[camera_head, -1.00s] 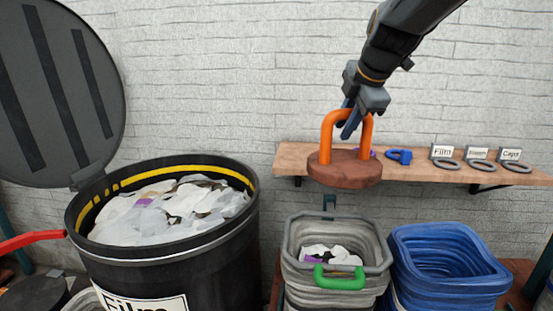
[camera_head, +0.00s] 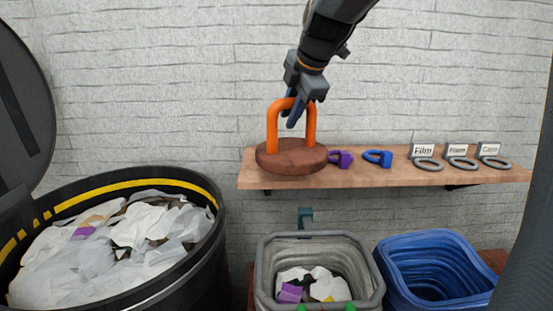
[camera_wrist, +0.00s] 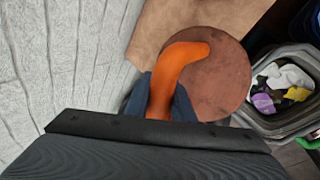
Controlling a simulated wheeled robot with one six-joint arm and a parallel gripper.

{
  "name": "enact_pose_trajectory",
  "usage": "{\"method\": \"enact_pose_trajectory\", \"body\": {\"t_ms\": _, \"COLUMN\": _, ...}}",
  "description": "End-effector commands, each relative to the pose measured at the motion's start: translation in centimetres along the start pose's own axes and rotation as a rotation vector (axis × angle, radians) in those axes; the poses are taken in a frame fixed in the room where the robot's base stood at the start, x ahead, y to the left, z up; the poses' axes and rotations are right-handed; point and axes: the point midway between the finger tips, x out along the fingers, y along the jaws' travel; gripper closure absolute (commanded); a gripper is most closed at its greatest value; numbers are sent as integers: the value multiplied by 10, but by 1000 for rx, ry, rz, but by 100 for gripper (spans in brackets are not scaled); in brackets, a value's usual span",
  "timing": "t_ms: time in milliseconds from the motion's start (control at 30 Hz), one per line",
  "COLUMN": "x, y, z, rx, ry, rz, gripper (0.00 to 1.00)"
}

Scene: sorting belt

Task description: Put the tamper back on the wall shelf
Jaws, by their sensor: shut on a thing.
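The tamper has a round dark wooden disc (camera_head: 291,160) and an orange arched handle (camera_head: 311,128). My gripper (camera_head: 292,112) is shut on the top of the orange handle, above the disc.
On the shelf are a purple clip (camera_head: 341,159), a blue clip (camera_head: 378,158) and grey rings with labels such as Film (camera_head: 428,164). A black barrel (camera_head: 205,266) of film stands left. A grey bin (camera_head: 262,259) and a blue bin (camera_head: 435,240) stand below the shelf.

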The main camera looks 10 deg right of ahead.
Motion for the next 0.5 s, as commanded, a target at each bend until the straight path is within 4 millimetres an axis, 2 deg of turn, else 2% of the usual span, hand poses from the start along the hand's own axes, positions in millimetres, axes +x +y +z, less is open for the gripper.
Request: {"method": "enact_pose_trajectory", "body": {"t_ms": 500, "x": 17, "y": 97, "z": 14, "rx": 7, "ry": -5, "rz": 0, "gripper": 100}}
